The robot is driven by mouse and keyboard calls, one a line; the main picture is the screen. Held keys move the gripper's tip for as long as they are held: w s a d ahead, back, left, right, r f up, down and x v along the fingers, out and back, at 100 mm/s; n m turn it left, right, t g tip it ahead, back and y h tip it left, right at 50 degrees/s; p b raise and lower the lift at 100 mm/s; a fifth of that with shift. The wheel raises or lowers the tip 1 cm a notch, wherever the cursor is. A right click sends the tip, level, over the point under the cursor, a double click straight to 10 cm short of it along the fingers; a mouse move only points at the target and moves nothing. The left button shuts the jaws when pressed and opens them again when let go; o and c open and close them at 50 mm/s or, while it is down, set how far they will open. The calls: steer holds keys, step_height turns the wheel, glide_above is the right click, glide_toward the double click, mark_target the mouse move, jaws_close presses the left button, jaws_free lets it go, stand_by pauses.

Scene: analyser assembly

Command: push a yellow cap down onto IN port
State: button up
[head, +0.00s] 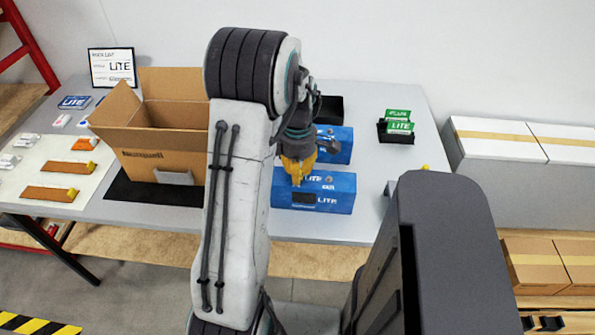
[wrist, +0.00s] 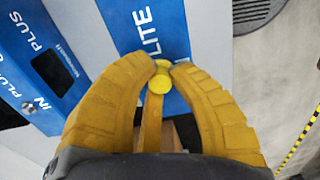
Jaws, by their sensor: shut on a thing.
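My gripper (head: 297,182) is lowered over the front blue LITE analyser (head: 340,192). In the wrist view its yellow fingers (wrist: 167,68) are closed together on a yellow cap (wrist: 159,84). A second yellow round shape (wrist: 163,64) shows right at the fingertips. The blue LITE face (wrist: 143,22) lies beneath them. The port under the fingertips is hidden, so I cannot tell whether the cap touches it. Another blue unit marked PLUS (wrist: 55,50) shows at left, with a metal port (wrist: 28,107) beside its IN label.
A second blue box (head: 340,143) stands behind the front analyser. An open cardboard carton (head: 165,150) stands left of my arm. Brown strips with yellow caps (head: 72,192) lie further left. A black holder with green packs (head: 398,125) is at right. Table space between is clear.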

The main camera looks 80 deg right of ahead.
steer(key=o, duration=0.7)
steer(key=shift+o, duration=0.2)
steer(key=shift+r, duration=0.15)
steer(key=shift+r+p, duration=2.75)
steer(key=shift+r, duration=0.65)
